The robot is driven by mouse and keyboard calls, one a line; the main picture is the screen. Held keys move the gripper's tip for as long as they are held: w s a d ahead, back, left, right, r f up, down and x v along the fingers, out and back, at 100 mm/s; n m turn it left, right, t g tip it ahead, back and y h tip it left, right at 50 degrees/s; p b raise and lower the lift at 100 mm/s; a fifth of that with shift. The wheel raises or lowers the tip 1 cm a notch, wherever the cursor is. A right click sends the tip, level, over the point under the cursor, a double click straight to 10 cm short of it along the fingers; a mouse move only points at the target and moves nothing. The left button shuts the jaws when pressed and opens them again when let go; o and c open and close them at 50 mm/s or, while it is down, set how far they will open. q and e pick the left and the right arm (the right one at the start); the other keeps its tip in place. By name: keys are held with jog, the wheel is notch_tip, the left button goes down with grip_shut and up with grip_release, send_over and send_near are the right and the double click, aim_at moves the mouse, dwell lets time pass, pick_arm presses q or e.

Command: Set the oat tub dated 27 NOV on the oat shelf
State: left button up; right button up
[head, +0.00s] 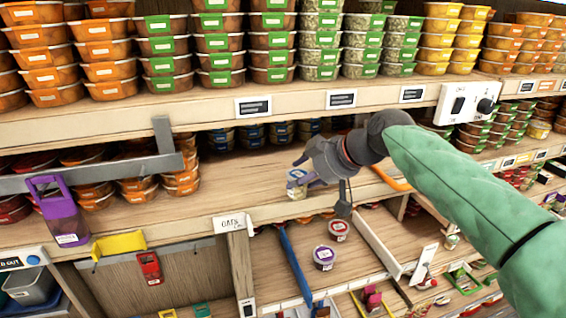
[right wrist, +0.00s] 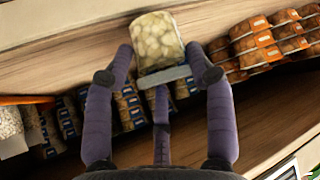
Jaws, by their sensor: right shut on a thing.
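My right gripper (head: 308,170) is shut on a small tub (head: 297,185), held over the front part of the middle shelf. In the right wrist view the tub (right wrist: 157,42) shows pale, chunky contents through clear walls. The fingers of the right gripper (right wrist: 163,62) close on it from both sides. No date on it is readable. A label reading OATS (head: 230,223) is on the front edge of the middle shelf (head: 235,185), whose boards are bare there. My left gripper is not in view.
Stacked orange tubs (head: 180,178) stand left of the bare stretch, with blue-banded tubs (head: 252,135) behind. Below are a purple-lidded tub (head: 324,257), a red-lidded tub (head: 339,230) and a blue divider (head: 294,262). The upper shelf's edge (head: 290,105) overhangs.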

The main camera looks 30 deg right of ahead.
aim_at(293, 170)
jog(key=shift+w+a+r+p, duration=0.1)
jog(key=shift+w+a+p, duration=0.15)
jog(key=shift+w, duration=0.5)
jog(key=shift+w+a+p, duration=0.25)
jog(key=shift+w, duration=0.45)
jog(key=w, duration=0.1)
jog(key=w+p, duration=0.1)
jog(key=shift+w+a, duration=0.3)
jog(key=shift+a, duration=0.1)
jog(key=shift+w+f+p, duration=0.3)
jog(key=shift+w+f, duration=0.05)
jog(key=shift+f, duration=0.45)
jog(key=shift+s, duration=0.25)
jog(key=o, duration=1.4)
jog(key=shift+o, duration=1)
jog(key=shift+w, duration=0.15)
